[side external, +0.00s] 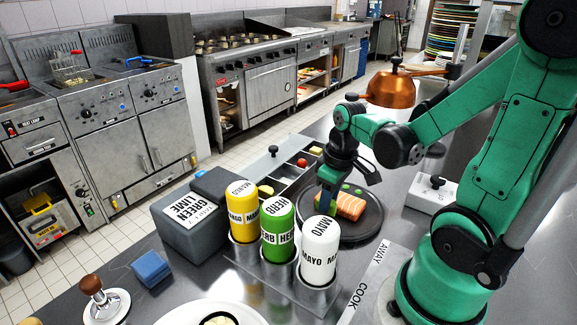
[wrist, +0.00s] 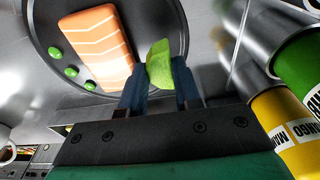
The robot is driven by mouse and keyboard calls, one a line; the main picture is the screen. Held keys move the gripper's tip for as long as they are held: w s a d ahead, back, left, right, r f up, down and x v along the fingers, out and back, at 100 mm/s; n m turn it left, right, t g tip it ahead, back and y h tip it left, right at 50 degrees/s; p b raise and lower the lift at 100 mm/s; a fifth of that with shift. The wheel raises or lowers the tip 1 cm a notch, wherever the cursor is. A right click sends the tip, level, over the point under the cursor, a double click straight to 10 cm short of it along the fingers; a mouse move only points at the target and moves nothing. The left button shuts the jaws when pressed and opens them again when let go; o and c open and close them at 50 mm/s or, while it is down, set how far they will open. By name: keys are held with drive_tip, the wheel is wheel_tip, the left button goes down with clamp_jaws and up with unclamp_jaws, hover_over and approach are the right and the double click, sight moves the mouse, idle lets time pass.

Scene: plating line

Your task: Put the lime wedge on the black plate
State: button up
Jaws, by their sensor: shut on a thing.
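The lime wedge (wrist: 158,66) is green and sits between the blue fingertips of my gripper (wrist: 158,85) in the wrist view. My gripper is shut on it, over the black plate (wrist: 178,22) and close beside a piece of salmon (wrist: 92,40). I cannot tell whether the wedge touches the plate. In the side view my gripper (side external: 327,202) points down at the left part of the black plate (side external: 368,226), next to the salmon (side external: 350,207). The wedge is hidden there.
Several green dots (wrist: 71,73) lie on the plate beside the salmon. Mango (side external: 242,212), herb (side external: 278,230) and mayo (side external: 318,250) bottles stand in a holder in front of the plate.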

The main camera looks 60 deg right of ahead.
sight(336, 204)
drive_tip(key=shift+f, duration=1.6)
drive_tip(key=o, duration=0.6)
drive_tip(key=shift+f, duration=0.1)
drive_tip(key=shift+s+r, duration=0.25)
drive_tip(key=shift+r, duration=1.8)
drive_tip(key=shift+s+r, duration=0.25)
drive_tip(key=shift+r, duration=1.75)
drive_tip(key=shift+s+r, duration=0.25)
drive_tip(key=shift+r, duration=1.8)
